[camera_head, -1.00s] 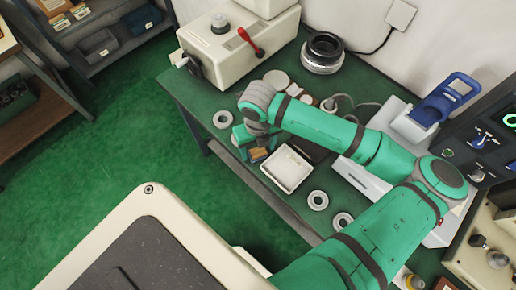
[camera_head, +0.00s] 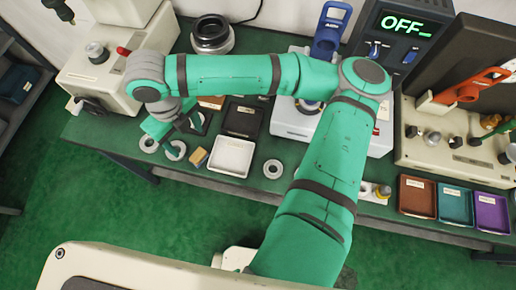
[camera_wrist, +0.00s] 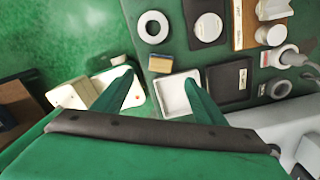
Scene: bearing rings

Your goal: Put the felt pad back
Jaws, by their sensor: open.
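A small tan block with a dark blue-grey edge (camera_head: 198,158) lies on the green bench, left of a white tray (camera_head: 232,156). It may be the felt pad, but I cannot tell for sure. In the wrist view the block (camera_wrist: 160,63) shows between and just beyond my fingertips, apart from them. My gripper (camera_wrist: 160,77) is open and empty, its fingers spread above the bench edge. In the head view my gripper (camera_head: 166,130) is left of the block. A dark square mat (camera_wrist: 205,38) with a pale disc on it lies farther back.
A pale ring (camera_wrist: 153,27) lies beside the block. A black tray (camera_head: 242,119) stands behind the white one, and another ring (camera_head: 272,169) lies to its right. A cream machine (camera_head: 105,60) stands at the back left. Brown, teal and purple trays (camera_head: 417,197) line the right front.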

